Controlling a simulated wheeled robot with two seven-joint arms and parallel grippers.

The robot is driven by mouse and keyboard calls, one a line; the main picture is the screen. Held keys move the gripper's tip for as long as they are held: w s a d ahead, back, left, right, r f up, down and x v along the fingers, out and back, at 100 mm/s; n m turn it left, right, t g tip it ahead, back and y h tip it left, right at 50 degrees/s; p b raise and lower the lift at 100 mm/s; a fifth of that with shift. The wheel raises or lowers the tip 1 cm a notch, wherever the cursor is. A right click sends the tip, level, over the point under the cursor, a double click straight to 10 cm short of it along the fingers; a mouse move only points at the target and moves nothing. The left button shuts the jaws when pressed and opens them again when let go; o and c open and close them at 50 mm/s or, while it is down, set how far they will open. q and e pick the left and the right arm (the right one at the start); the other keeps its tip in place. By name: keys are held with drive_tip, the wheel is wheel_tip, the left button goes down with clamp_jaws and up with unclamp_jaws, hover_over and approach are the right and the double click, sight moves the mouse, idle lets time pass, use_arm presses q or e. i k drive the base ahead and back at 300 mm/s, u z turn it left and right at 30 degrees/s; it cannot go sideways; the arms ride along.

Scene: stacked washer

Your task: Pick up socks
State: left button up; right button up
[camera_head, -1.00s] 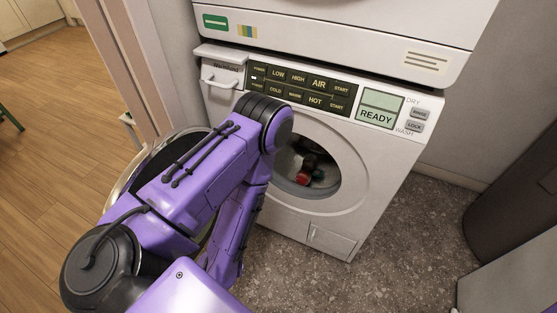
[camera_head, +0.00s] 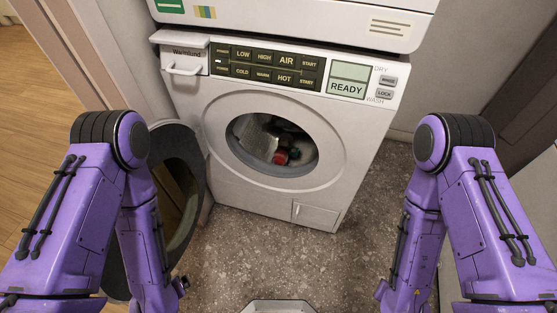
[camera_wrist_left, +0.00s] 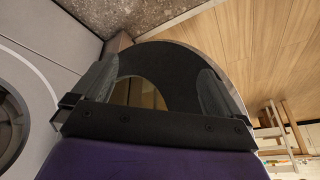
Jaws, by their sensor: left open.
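A small heap of clothing (camera_head: 281,156) lies inside the drum of the white washer, with red, dark and pale pieces; I cannot tell which are socks. The round washer opening (camera_head: 272,145) is uncovered, and its dark ring-shaped door (camera_head: 184,165) stands swung open to the left. My left gripper (camera_wrist_left: 155,92) shows in the left wrist view, open and with nothing between its fingers. The dark door ring (camera_wrist_left: 165,60) appears beyond its fingers there. In the head view both arms hang down at the sides, and my right gripper is out of sight.
The washer (camera_head: 250,100) has a control panel (camera_head: 266,65) above its opening, and another white machine (camera_head: 300,18) sits on top. Speckled floor (camera_head: 280,240) is clear in front. A dark object (camera_head: 524,85) stands to the right. Wooden floor (camera_head: 25,85) lies to the left.

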sight(280, 157)
drive_tip(key=z, duration=0.5)
drive_tip(key=k, duration=0.6)
drive_tip(key=z, duration=1.15)
drive_tip(key=i, duration=1.15)
drive_tip(key=u, duration=1.1)
drive_tip(key=i, duration=0.9)
drive_tip(key=u, duration=0.2)
